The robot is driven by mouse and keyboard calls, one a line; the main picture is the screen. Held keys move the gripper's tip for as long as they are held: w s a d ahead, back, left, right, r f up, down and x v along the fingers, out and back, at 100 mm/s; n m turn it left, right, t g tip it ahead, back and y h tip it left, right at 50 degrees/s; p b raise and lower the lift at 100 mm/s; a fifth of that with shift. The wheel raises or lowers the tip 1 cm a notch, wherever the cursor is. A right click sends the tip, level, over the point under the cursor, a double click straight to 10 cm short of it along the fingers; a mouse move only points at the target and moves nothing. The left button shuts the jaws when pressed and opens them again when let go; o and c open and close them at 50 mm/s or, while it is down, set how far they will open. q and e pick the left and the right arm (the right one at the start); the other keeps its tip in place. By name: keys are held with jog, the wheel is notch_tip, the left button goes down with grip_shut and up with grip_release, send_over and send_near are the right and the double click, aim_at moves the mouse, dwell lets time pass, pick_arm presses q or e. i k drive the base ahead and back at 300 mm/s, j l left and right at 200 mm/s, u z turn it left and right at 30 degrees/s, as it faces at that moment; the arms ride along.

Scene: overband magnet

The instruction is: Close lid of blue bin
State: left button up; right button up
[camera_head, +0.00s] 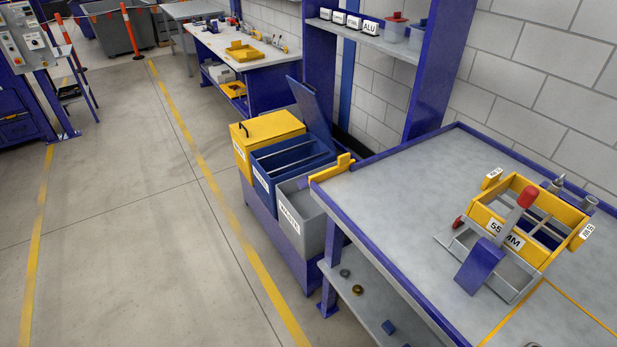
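The blue bin (264,178) stands in a row between a yellow bin (242,150) and a grey bin (299,232), beyond the left edge of the workbench. Its blue lid (311,106) is open and stands up, leaning back towards the wall and blue post. The inside of the blue bin shows, with a light bar across it. Neither of my grippers shows in the head view.
The workbench (400,182) at right has a raised blue rim and carries a yellow and grey sieve box (527,200). The yellow bin's lid (267,127) is shut. A lower shelf (372,300) holds small parts. The floor (140,230) left of the bins is clear.

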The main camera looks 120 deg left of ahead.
aim_at(307, 99)
jog(key=k+u, duration=0.1)
jog(key=u, duration=3.95)
jog(key=i+j+z, duration=0.2)
jog(key=i+j, duration=0.9)
jog(key=j, duration=0.15)
